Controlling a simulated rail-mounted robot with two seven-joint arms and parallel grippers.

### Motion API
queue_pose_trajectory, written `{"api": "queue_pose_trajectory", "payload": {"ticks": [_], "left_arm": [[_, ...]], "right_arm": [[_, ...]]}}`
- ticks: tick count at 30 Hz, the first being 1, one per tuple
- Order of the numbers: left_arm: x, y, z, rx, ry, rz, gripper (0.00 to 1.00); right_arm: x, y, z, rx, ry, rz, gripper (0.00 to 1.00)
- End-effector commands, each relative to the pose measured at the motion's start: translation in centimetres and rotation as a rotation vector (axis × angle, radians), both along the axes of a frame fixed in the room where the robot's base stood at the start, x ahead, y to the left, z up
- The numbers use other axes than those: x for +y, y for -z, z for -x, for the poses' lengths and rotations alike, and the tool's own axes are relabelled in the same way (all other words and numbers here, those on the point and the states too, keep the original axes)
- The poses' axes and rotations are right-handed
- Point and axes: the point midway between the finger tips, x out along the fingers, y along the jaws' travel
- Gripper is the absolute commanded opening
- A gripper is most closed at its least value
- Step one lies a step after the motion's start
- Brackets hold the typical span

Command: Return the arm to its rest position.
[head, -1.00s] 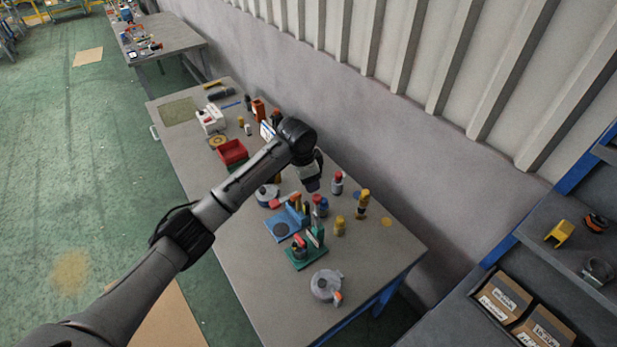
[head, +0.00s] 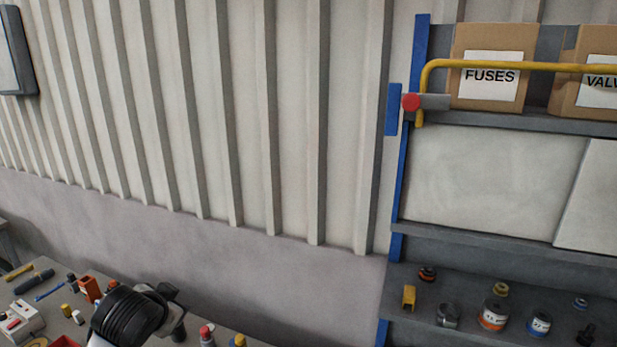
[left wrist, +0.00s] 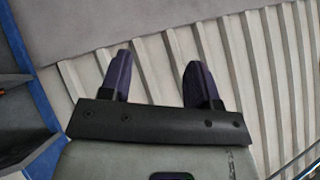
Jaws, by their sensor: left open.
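My left gripper (left wrist: 158,72) is open in the left wrist view. Its two dark fingers stand apart with nothing between them, and the corrugated wall lies behind them. In the head view my left arm shows only at the bottom left, where its black wrist (head: 130,314) is above the workbench. The fingers cannot be made out clearly there. My right gripper is in neither view.
The workbench (head: 48,290) at the bottom left holds a red and white box (head: 20,320), an orange block (head: 90,288) and small parts. A blue-framed shelf (head: 490,232) stands at the right with boxes and jars. The wall (head: 220,120) between is bare.

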Motion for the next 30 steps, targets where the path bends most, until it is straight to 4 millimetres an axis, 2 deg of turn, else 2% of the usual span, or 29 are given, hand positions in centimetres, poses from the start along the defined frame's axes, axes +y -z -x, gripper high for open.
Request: {"api": "queue_pose_trajectory", "payload": {"ticks": [1,5,11,17,27,30], "left_arm": [[-1.3,-0.7,1.2,-0.054,0.011,0.009,0.56],[-3.6,-0.8,5.1,-0.164,0.017,0.045,0.56],[-5.3,2.5,12.1,-0.198,-0.001,0.120,0.56],[-5.8,7.7,19.5,-0.102,-0.048,0.203,0.56],[-6.4,18.4,32.5,0.263,-0.149,0.297,0.56],[-6.7,20.6,36.0,0.361,-0.169,0.306,0.56]], "right_arm": [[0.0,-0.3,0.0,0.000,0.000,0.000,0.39],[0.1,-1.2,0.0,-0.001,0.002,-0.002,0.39],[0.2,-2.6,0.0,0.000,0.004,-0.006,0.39],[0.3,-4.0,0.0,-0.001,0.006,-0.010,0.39],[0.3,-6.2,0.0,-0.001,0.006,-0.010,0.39],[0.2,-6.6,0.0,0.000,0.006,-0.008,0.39]]}}
